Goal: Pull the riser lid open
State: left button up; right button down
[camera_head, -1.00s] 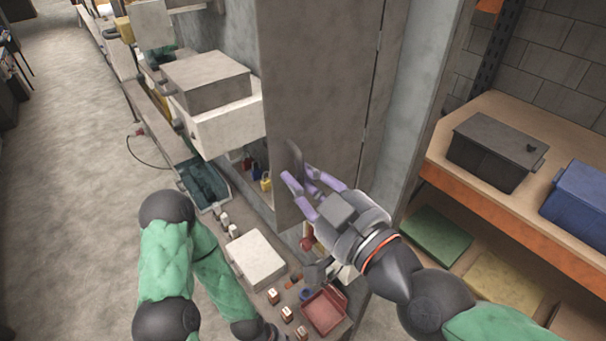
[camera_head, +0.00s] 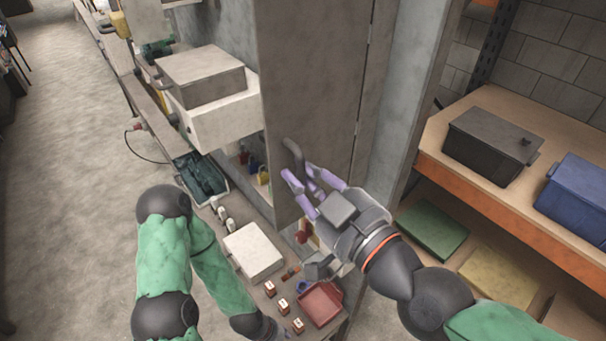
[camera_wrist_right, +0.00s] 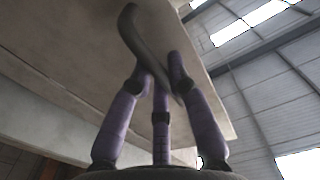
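The riser lid appears to be the tall grey panel (camera_head: 312,85) in the middle of the head view, hinged along its right edge. A dark curved handle (camera_head: 293,153) sits near its lower left edge. My right gripper (camera_head: 312,180) is just below and in front of the handle, with its purple fingers spread. In the right wrist view the handle (camera_wrist_right: 138,38) runs down toward and between the fingertips (camera_wrist_right: 163,75); I see no firm closure on it. My left gripper (camera_head: 270,330) is low in the head view, mostly hidden by its arm and the picture's edge.
A white box (camera_head: 253,252), small labelled blocks and a red tray (camera_head: 320,304) lie on the low bench beneath. A grey-topped white box (camera_head: 225,118) stands left of the panel. Shelving (camera_head: 440,150) with a black bin (camera_head: 490,147) and blue bin (camera_head: 575,192) stands right.

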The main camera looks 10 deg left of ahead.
jog(key=c, duration=1.2)
grip_release()
jog(key=shift+d+r, duration=0.1)
jog(key=shift+o, duration=0.2)
jog(key=v, duration=1.1)
jog(key=shift+s+d, duration=0.25)
jog(key=shift+d, duration=0.1)
